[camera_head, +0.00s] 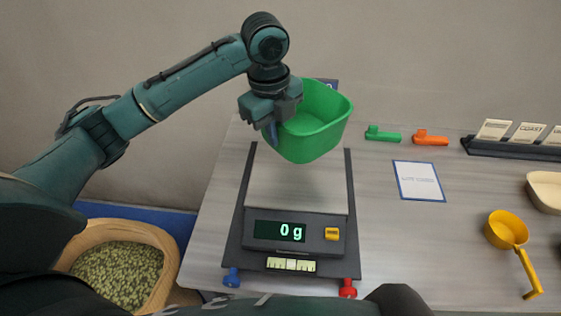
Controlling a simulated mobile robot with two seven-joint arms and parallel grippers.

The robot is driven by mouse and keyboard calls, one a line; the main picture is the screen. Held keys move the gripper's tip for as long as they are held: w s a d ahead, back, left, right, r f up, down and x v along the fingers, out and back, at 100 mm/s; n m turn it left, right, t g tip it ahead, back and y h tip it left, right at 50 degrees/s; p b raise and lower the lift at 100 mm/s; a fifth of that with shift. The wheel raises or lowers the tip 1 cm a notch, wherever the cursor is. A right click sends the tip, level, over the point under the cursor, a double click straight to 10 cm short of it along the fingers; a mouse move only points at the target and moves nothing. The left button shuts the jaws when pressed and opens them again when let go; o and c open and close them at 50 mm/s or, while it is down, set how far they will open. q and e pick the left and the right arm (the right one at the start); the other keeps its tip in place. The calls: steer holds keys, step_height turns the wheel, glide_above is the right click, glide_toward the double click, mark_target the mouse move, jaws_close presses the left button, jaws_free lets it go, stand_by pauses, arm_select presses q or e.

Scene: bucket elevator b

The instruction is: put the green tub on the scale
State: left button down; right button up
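The green tub (322,125) is in the air above the back part of the scale, upright or slightly tilted. My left gripper (271,118) is at the tub's left wall and appears shut on it; the fingertips are partly hidden. The scale (297,190) stands on the table with a bare pale plate in a dark frame. Its display (280,231) reads 0 g. The tub is apart from the plate, with a faint shadow below it. My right gripper is not in view.
Green (383,134) and orange (431,138) clips lie right of the tub. A blue-edged card (419,181), a yellow scoop (506,230) and a card rack (510,147) are farther right. A bin of green pellets (117,272) stands at the lower left.

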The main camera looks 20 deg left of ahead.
arm_select(q)
step_height(320, 180, down, 6)
steer(key=shift+f+p, duration=0.4)
steer(key=shift+f, duration=1.45)
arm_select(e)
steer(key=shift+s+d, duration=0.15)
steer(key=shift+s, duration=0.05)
arm_select(q)
steer(key=shift+f, duration=0.15)
steer(key=c, duration=1.6)
jaws_free()
steer(key=shift+c, duration=0.2)
step_height(320, 180, up, 12)
steer(key=s+b, duration=0.1)
steer(key=shift+a, duration=0.2)
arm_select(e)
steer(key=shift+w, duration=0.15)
